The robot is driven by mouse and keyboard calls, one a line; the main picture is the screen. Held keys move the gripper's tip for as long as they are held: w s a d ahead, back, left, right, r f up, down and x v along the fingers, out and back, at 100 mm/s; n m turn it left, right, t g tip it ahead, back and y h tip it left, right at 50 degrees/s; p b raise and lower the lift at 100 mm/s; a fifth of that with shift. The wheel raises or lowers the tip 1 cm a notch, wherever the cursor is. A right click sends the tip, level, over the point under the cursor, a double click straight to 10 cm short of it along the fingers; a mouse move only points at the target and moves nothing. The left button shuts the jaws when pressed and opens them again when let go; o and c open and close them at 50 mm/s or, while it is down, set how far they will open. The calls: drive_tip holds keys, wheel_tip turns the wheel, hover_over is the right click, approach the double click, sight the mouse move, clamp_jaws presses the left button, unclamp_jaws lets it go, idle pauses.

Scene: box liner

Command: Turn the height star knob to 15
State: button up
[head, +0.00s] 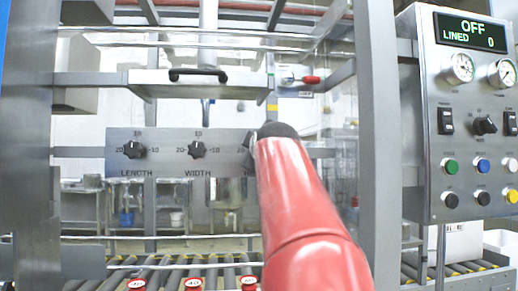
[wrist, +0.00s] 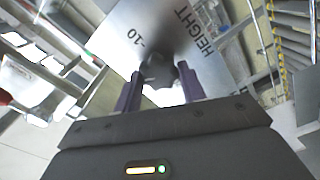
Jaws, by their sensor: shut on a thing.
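The height star knob (wrist: 156,65) is dark and sits on a grey plate (wrist: 172,25) in the wrist view, beside the printed word HEIGHT and a 10 mark. My gripper (wrist: 160,76) has its two purple fingers on either side of the knob, shut on it. The knob's pointer and the 15 mark cannot be made out. In the head view my red arm hides the height knob and its dial; only the plate's left part (head: 160,135) shows, with the length knob (head: 135,150) and the width knob (head: 197,150).
A roller conveyor (head: 180,272) and red knobs (head: 193,285) lie below.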

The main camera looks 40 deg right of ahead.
drive_tip(key=n, duration=0.5)
drive_tip(key=shift+f+p, duration=0.1)
drive_tip(key=shift+p, duration=0.3)
drive_tip(key=shift+n, duration=0.3)
drive_tip(key=o, duration=1)
drive_tip(key=shift+c, duration=0.2)
drive_tip(key=b+v, duration=0.2)
drive_tip(key=v, duration=0.6)
drive_tip(key=shift+w+d, duration=0.1)
